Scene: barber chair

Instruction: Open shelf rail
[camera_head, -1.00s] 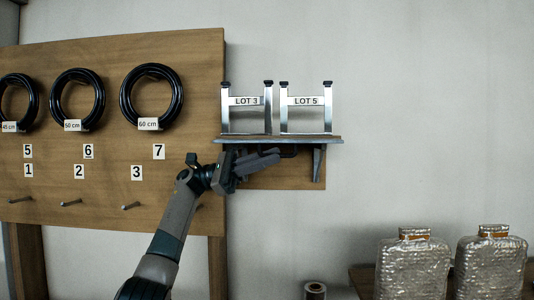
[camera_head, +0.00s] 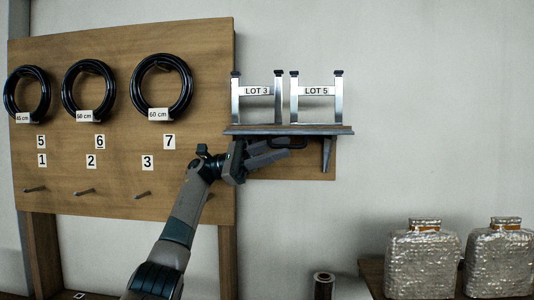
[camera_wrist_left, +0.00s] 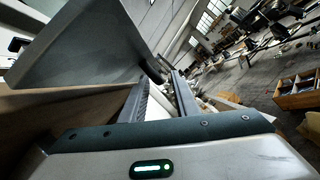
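A small grey wall shelf (camera_head: 245,130) holds two silver metal frames, labelled LOT 3 (camera_head: 258,91) and LOT 5 (camera_head: 317,91). A dark handle-like bar (camera_head: 297,143) shows under the shelf's front edge; I cannot tell whether it is the rail. My left gripper (camera_head: 276,151) is just below the shelf's left half, fingers pointing right toward the dark bar. The shelf's grey underside (camera_wrist_left: 85,45) fills the upper left of that view. My right gripper is out of view.
A wooden board (camera_head: 190,190) left of the shelf carries several black hose rings, number labels and pegs. Two foil-wrapped bottles (camera_head: 422,265) (camera_head: 498,260) stand on a low wooden surface at lower right. The wall right of the shelf is clear.

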